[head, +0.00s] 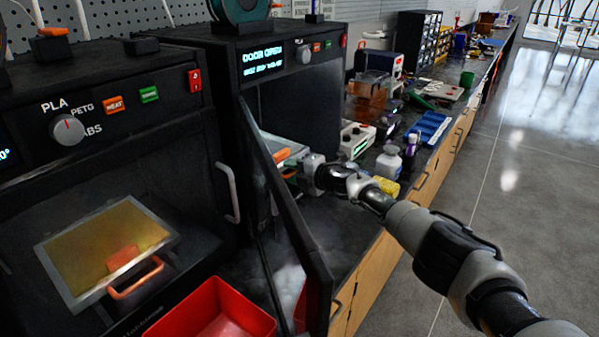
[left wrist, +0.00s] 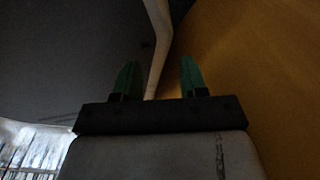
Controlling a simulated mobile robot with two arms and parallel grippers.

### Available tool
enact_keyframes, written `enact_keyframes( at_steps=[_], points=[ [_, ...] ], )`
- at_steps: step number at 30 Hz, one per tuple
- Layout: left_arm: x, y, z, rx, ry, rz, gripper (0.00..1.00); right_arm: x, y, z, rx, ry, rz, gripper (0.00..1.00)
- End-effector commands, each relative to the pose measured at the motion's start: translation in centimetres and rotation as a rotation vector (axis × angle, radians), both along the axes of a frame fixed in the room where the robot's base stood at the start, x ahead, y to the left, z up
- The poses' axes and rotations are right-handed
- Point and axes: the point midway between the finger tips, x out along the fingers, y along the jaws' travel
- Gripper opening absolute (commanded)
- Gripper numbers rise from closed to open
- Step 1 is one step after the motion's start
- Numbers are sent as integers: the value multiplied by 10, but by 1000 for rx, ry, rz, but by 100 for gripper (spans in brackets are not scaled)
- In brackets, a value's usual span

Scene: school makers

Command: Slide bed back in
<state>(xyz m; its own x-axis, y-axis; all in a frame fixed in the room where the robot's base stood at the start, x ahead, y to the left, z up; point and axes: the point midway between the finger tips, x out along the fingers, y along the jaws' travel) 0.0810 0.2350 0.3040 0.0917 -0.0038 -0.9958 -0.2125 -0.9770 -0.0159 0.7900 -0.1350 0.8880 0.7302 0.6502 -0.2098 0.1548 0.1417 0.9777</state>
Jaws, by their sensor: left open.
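The printer on the right (head: 265,40) has its dark door (head: 290,225) swung open, and its screen reads door open. A light-edged bed with orange (head: 291,150) shows at its opening, partly hidden by the door. My right gripper (head: 288,172) is at the front of this bed, beyond the door edge. Its fingers are small and partly hidden, so I cannot tell whether they are shut on the bed. My left gripper (left wrist: 158,80) shows only in the left wrist view, open, with green fingers apart and a pale bar behind them.
A second printer (head: 100,75) on the left holds a yellow bed (head: 90,240) with an orange handle (head: 135,278). A red bin (head: 215,315) sits in front. Bottles, a blue tray (head: 430,127) and other items crowd the counter to the right. The floor (head: 520,200) is clear.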

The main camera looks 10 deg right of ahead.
Motion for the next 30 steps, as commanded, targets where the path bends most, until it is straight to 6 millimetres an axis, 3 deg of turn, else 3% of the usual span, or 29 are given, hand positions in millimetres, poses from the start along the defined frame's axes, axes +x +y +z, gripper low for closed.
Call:
enact_keyframes(
  at_steps=[8, 21, 30],
  points=[
    [0, 0, 17, 0, 0, 0, 43, -17, -17, 7, -2, 1, 0, 35],
    [0, 0, 33, 0, 0, -1, 43, -66, -59, 20, -2, -1, 0, 35],
    [0, 0, 35, 0, 0, -1, 43, -78, -68, 23, 1, -1, 1, 35]
  ],
)
